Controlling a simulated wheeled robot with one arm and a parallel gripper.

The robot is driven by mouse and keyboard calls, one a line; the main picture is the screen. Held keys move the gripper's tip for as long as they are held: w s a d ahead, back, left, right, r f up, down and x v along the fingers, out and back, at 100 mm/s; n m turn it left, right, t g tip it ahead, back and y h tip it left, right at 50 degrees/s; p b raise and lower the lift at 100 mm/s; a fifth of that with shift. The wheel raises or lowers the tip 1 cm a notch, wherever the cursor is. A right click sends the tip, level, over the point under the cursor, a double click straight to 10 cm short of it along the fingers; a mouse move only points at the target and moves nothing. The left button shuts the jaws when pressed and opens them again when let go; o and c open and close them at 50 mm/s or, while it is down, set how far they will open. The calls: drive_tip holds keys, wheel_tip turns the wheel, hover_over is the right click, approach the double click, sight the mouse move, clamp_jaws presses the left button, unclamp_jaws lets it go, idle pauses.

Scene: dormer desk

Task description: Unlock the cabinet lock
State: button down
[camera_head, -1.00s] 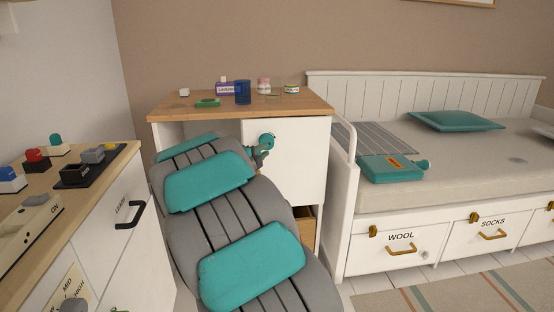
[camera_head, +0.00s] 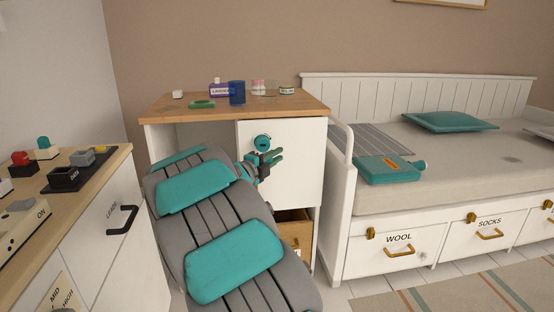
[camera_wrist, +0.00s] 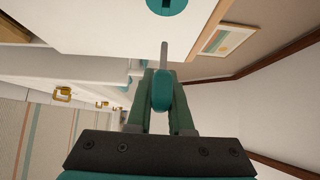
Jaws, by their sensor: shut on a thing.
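A round teal lock (camera_head: 262,142) sits on the white cabinet door (camera_head: 300,165) of the wooden-topped desk. The lock also shows at the top of the wrist view (camera_wrist: 167,4), with a dark slot. My gripper (camera_head: 272,160) is just below and right of the lock in the head view. In the wrist view my gripper (camera_wrist: 160,92) is shut on a key (camera_wrist: 161,88) with a teal head and a grey shaft. The shaft points toward the lock, and its tip is apart from it.
Below the cabinet door is a wooden drawer (camera_head: 295,228). A blue cup (camera_head: 237,92) and several small items stand on the desk top (camera_head: 190,112). A daybed (camera_head: 440,215) stands to the right, and a counter with switches (camera_head: 95,178) to the left.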

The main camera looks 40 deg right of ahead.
drive_tip(key=shift+w+d+p, duration=0.25)
drive_tip(key=shift+w+d, duration=0.35)
drive_tip(key=shift+w, duration=0.3)
drive_tip(key=shift+w+d+p, duration=0.2)
drive_tip(key=shift+w+d, duration=0.4)
drive_tip(key=shift+w, duration=0.3)
drive_tip(key=shift+b, duration=0.7)
idle(0.5)
drive_tip(key=shift+w+d+p, duration=0.3)
drive_tip(key=shift+w+d, duration=0.2)
drive_tip(key=shift+w, duration=0.3)
drive_tip(key=shift+w+d+p, duration=0.25)
drive_tip(key=shift+w+d, duration=0.2)
drive_tip(key=shift+w, duration=0.35)
idle(0.4)
drive_tip(key=c, duration=0.7)
unclamp_jaws()
drive_tip(key=shift+c, duration=0.2)
drive_tip(key=shift+a, duration=0.1)
drive_tip(key=v, duration=0.7)
drive_tip(key=shift+a, duration=0.3)
